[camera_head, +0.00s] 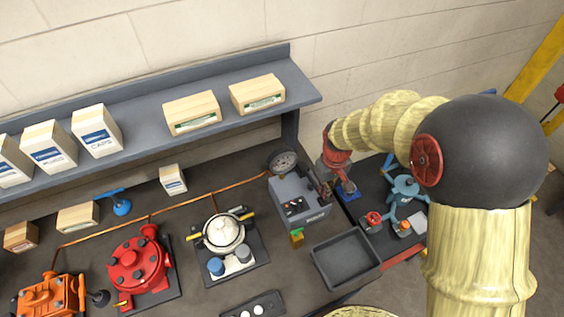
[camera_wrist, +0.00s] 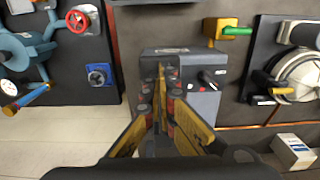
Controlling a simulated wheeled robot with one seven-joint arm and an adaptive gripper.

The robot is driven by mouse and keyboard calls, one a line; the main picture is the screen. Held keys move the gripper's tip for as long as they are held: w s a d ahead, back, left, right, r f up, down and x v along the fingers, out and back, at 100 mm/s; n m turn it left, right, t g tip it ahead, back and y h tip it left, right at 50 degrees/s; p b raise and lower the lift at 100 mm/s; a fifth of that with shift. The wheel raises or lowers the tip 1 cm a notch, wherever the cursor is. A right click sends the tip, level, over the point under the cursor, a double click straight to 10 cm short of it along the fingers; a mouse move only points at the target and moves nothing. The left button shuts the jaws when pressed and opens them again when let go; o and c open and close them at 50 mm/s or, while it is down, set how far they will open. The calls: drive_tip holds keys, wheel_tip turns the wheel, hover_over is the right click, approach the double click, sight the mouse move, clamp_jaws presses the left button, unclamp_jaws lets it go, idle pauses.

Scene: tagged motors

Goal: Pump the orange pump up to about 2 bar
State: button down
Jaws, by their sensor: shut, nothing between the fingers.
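The orange pump (camera_head: 50,297) is at the bottom left of the head view, partly cut off by the frame edge. A black round knob (camera_head: 97,298) is just right of it. A round gauge (camera_head: 282,163) stands behind the grey control box (camera_head: 298,200); its reading is too small to tell. My gripper (camera_head: 322,192) is at the right side of that box, far from the orange pump. In the wrist view my gripper (camera_wrist: 161,68) is shut and empty, its fingers in front of the control box (camera_wrist: 205,100) with its switches and buttons. The orange pump is outside the wrist view.
A red pump (camera_head: 137,265) and a white pump (camera_head: 224,232) stand between the orange pump and the control box. A copper pipe (camera_head: 185,205) runs behind them. A shelf with boxes (camera_head: 148,120) overhangs the back. An empty black tray (camera_head: 345,262) and blue valve (camera_head: 404,187) are at right.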

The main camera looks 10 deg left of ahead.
drive_tip(key=shift+f+b, duration=0.45)
drive_tip(key=shift+f, duration=0.45)
drive_tip(key=shift+r+p, duration=1.7)
drive_tip(key=shift+r, duration=0.95)
drive_tip(key=shift+f, duration=0.2)
drive_tip(key=shift+f+b, duration=1.7)
drive_tip(key=shift+f, duration=0.8)
drive_tip(key=shift+r+p, duration=1.65)
drive_tip(key=shift+r, duration=1.05)
wheel_tip(320, 180, up, 5)
drive_tip(key=p, duration=0.3)
